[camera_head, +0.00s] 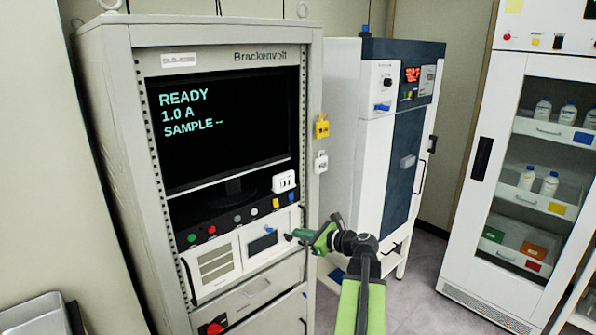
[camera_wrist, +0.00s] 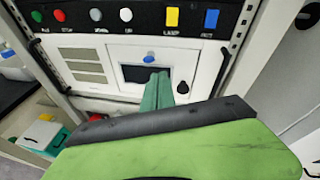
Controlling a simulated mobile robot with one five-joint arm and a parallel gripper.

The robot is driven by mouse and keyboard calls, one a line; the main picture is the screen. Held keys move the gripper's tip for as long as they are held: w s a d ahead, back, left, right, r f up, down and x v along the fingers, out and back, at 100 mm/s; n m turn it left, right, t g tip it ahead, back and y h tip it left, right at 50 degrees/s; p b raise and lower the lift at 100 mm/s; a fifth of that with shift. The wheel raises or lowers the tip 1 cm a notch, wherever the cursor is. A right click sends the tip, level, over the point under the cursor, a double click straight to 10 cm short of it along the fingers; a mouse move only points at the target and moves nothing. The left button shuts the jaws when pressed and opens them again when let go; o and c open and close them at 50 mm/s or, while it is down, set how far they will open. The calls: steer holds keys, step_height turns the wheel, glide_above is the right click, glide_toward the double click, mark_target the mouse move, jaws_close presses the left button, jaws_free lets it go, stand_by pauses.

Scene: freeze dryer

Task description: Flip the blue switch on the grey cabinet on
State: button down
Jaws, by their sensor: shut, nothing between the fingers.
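The grey cabinet (camera_head: 310,130) with the name Brackenvolt stands at the left of the head view. A small blue switch (camera_head: 268,229) sits on its white panel, just above a small dark window. The switch also shows in the wrist view (camera_wrist: 149,59), just beyond my fingertips. My gripper (camera_head: 289,236) is shut and empty, its green fingers pointing at the panel. In the wrist view the fingertips (camera_wrist: 161,76) overlap the small window, slightly right of and below the switch. I cannot tell whether they touch the panel.
A row of coloured buttons (camera_head: 237,218) lies above the panel, with a yellow and a blue one at its right. A white-and-blue machine (camera_head: 404,150) and a glass-fronted bottle cabinet (camera_head: 480,180) stand to the right.

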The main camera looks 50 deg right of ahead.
mark_target(292, 200)
steer(key=s+d+r+m+t+h+p, duration=0.1)
steer(key=s+d+r+m+h, duration=0.1)
steer(key=s+d+r+m, duration=0.2)
steer(key=s+d+r, duration=0.1)
steer(key=d+r, duration=0.2)
steer(key=shift+t+h, duration=0.3)
steer(key=w, duration=0.4)
steer(key=w+f, duration=0.1)
steer(key=w, duration=0.4)
steer(key=w+d+b, duration=0.1)
steer(key=w, duration=0.3)
steer(key=shift+w+f, duration=0.4)
steer(key=shift+w+f, duration=0.1)
